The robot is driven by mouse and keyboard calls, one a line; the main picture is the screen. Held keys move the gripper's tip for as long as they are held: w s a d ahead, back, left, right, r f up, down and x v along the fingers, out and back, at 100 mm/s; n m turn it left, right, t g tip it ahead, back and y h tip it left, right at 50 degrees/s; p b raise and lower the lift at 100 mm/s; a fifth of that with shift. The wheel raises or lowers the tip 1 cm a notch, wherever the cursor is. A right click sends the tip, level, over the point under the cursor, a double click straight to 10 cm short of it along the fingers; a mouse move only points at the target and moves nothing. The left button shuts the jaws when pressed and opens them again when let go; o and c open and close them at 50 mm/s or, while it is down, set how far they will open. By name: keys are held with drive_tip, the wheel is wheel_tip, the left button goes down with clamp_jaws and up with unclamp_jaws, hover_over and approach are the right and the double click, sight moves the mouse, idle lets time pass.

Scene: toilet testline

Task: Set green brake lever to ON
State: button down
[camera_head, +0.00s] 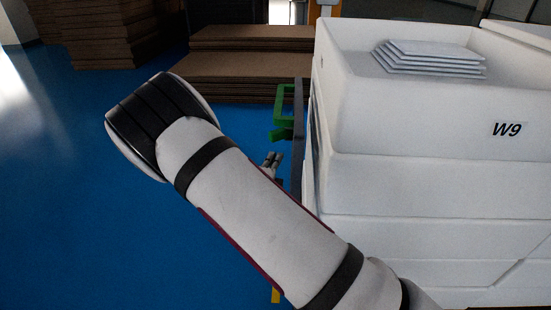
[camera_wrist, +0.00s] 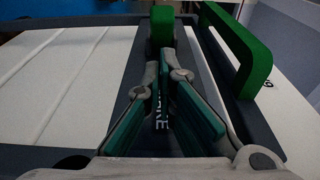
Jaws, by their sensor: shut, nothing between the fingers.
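The green brake lever (camera_wrist: 161,27) shows as a green block at the top middle of the wrist view, on a dark panel with the partly covered word BRAKE (camera_wrist: 157,108). In the head view, the lever (camera_head: 282,134) sticks out from the grey post beside the white crates. My gripper (camera_wrist: 165,65) is shut and empty, its teal-padded fingers in front of the lever in the picture. I cannot tell whether the tips touch it. In the head view, my gripper (camera_head: 273,158) is just below the lever, partly hidden by my arm. No ON mark is readable.
A green fixed handle (camera_wrist: 237,50) stands right of the lever; in the head view, this handle (camera_head: 280,103) is above it. Stacked white crates (camera_head: 430,185) marked W9 fill the right side. Brown flat stacks (camera_head: 245,75) lie behind. Blue floor (camera_head: 70,200) is clear at left.

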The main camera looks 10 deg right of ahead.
drive_tip(key=b, duration=0.1)
approach(284, 136)
drive_tip(key=x, duration=0.4)
drive_tip(key=shift+w+d, duration=0.1)
drive_tip(key=shift+w, duration=0.15)
